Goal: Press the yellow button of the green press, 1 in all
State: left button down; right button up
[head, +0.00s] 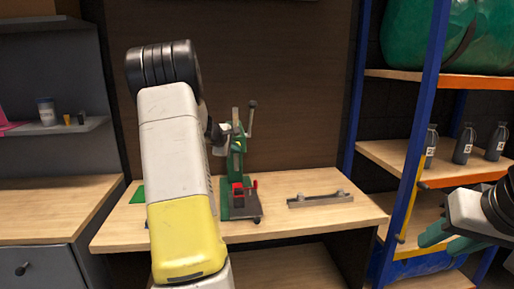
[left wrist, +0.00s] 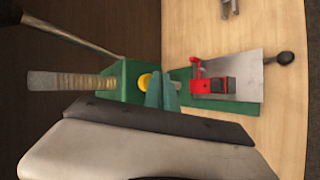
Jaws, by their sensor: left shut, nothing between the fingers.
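The green press (head: 238,160) stands on the wooden table, with a lever at its top right and a red clamp (head: 238,189) on its base. My left gripper (left wrist: 160,92) is shut and empty, its teal fingertips close beside the yellow button (left wrist: 145,82) in the left wrist view. I cannot tell whether they touch it. The fingertips hide part of the button and the press body. In the head view my left arm covers the area left of the press, and the button is not clear. My right gripper (head: 447,238) is at the far right, empty, with its teal fingers apart.
A grey metal bar piece (head: 320,198) lies on the table (head: 290,224) right of the press. A shelf rack (head: 410,150) with blue posts and dark bottles (head: 464,144) stands at the right. A grey cabinet (head: 48,240) stands at the left. The table's front right is clear.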

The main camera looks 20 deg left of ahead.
pick_arm(q)
jog(key=shift+w+a, duration=0.3)
jog(key=shift+w, duration=0.2)
dwell(0.6)
dwell(0.3)
jog(key=shift+s+d, duration=0.5)
jog(key=shift+s, duration=0.4)
jog(key=s+d, duration=0.1)
jog(key=s, duration=0.1)
jog(key=s+d, duration=0.1)
jog(key=s, duration=0.1)
jog(key=shift+s+d, duration=0.1)
jog(key=shift+d, duration=0.25)
dwell(0.4)
